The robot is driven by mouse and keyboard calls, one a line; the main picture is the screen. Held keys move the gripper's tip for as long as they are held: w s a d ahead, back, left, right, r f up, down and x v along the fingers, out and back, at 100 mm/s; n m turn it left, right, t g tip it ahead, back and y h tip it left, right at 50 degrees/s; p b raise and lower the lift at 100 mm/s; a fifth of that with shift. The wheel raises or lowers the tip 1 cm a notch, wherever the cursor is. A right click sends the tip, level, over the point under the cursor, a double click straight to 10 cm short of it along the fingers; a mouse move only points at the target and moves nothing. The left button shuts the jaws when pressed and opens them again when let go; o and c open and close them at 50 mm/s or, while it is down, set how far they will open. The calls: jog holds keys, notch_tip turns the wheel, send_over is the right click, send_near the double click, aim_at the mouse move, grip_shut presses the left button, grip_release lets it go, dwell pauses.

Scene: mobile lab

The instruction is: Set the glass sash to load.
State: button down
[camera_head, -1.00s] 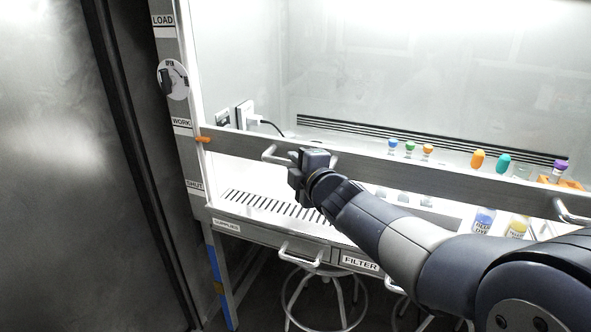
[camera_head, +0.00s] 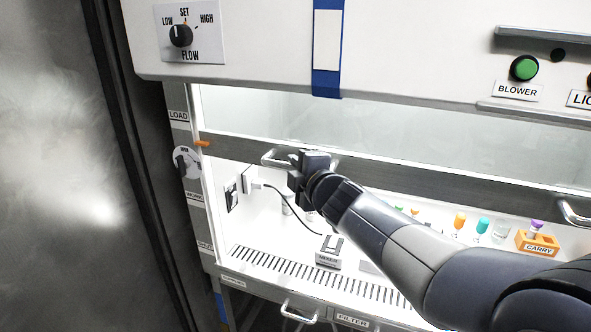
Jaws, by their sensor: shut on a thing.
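The glass sash (camera_head: 330,122) is a clear pane with a grey bottom rail (camera_head: 400,180) across the cabinet front. Its orange pointer (camera_head: 202,144) stands between the LOAD label (camera_head: 178,115) and the WORK label (camera_head: 194,196), a little below LOAD. My gripper (camera_head: 300,166) is shut on the left handle (camera_head: 274,158) of the rail and hides the handle's middle. A second handle (camera_head: 572,214) on the rail is free at the right.
Below the rail, the open cabinet holds a mixer (camera_head: 328,258), several coloured-cap vials and an orange CARRY rack (camera_head: 537,243). A FLOW knob (camera_head: 181,36) and a green BLOWER button (camera_head: 524,68) are on the panel above.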

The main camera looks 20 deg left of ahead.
notch_tip(320, 180, up, 6)
jog(key=p, duration=0.4)
jog(key=shift+r, duration=0.1)
jog(key=c, duration=1.4)
grip_release()
jog(key=shift+o, duration=0.2)
jog(key=v, duration=1.1)
jog(key=shift+p, duration=0.45)
jog(key=shift+w+a, duration=0.15)
send_near(295, 142)
jog(key=a, duration=0.1)
jog(key=a+r, duration=0.1)
jog(key=a, duration=0.1)
jog(key=w+a, duration=0.1)
jog(key=shift+w+a+r+b, duration=0.1)
jog(key=shift+a+r+b, duration=0.2)
jog(key=shift+b, duration=0.1)
